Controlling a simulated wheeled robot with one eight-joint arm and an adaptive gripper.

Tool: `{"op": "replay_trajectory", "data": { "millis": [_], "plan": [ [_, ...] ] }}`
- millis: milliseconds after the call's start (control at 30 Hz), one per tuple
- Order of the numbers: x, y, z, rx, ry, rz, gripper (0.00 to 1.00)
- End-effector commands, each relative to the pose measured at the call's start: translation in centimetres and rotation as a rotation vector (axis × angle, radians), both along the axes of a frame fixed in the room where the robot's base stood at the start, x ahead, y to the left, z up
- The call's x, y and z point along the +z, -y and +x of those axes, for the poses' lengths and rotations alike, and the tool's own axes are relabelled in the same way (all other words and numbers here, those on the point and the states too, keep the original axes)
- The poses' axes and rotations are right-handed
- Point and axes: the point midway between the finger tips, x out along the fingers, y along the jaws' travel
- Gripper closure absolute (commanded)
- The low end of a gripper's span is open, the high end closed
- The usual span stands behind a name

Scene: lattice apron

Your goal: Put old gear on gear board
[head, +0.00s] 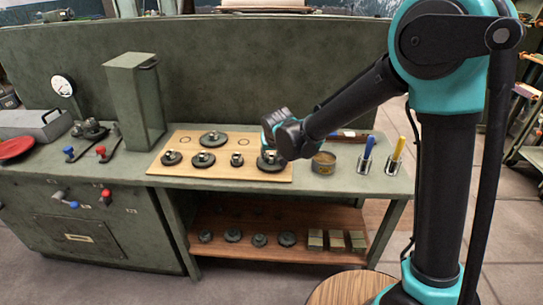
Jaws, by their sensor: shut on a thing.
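The wooden gear board (222,176) lies flat on the green workbench. A large dark gear (213,138) sits at its back, and another gear (203,160) and a smaller one (171,157) sit along its front. A small metal piece (237,159) stands right of them. Two ring marks on the back of the board are bare. My gripper (272,150) is at the board's right end, shut on a dark gear (270,163) that is low over or touching the board; I cannot tell which. The fingers are partly hidden by my wrist. Which gear is the old one is unclear.
A tall green box (133,100) stands left. Several gears (233,235) and small blocks (335,240) lie on the lower shelf (230,215).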

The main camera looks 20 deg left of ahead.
Motion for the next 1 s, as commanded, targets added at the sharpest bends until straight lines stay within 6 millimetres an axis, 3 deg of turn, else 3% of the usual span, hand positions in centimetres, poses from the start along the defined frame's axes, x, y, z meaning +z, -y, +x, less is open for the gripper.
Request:
{"op": "replay_trajectory", "data": {
  "millis": [367, 400, 567, 1000],
  "plan": [
    [-0.34, -0.02, 0.02, 0.000, 0.001, 0.000, 1.00],
    [-0.46, -0.02, 0.02, 0.000, 0.000, 0.000, 0.66],
    [-0.41, -0.01, 0.01, 0.000, 0.000, 0.000, 0.46],
    [0.43, 0.15, -0.36, 0.001, 0.000, 0.000, 0.46]
  ]
}}
